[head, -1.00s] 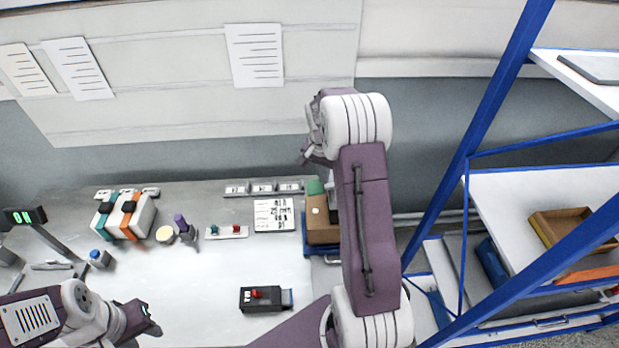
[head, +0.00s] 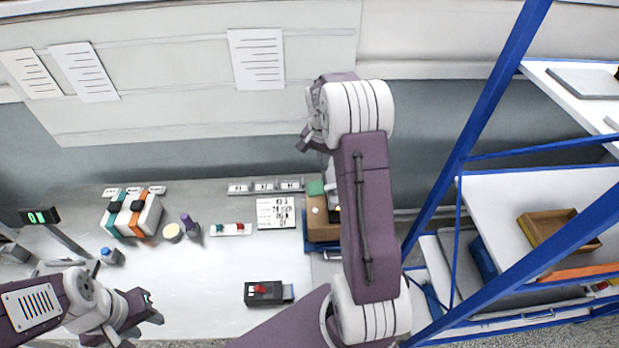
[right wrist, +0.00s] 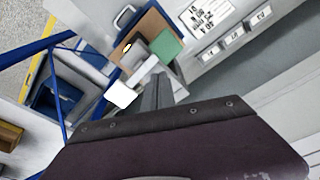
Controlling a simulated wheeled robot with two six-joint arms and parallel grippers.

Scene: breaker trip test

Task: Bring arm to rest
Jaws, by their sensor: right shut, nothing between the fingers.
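My right arm rises in the middle of the head view, bent up above the back right of the bench. Its gripper (head: 306,143) is shut and empty, in the air in front of the grey wall. In the right wrist view the gripper's fingers (right wrist: 156,92) are together, with nothing held. My left gripper (head: 152,308) is low at the left, over the front of the bench (head: 205,290). A small teal spot shows at its fingers; whether they are apart is unclear. A black breaker box with a red switch (head: 262,292) lies to its right, apart from it.
A cardboard bin with a green block (head: 316,188) stands at the bench's back right, below my right gripper. Orange and teal breaker modules (head: 133,214) and a display (head: 40,216) are at the left. A blue-framed shelf (head: 478,130) stands close on the right.

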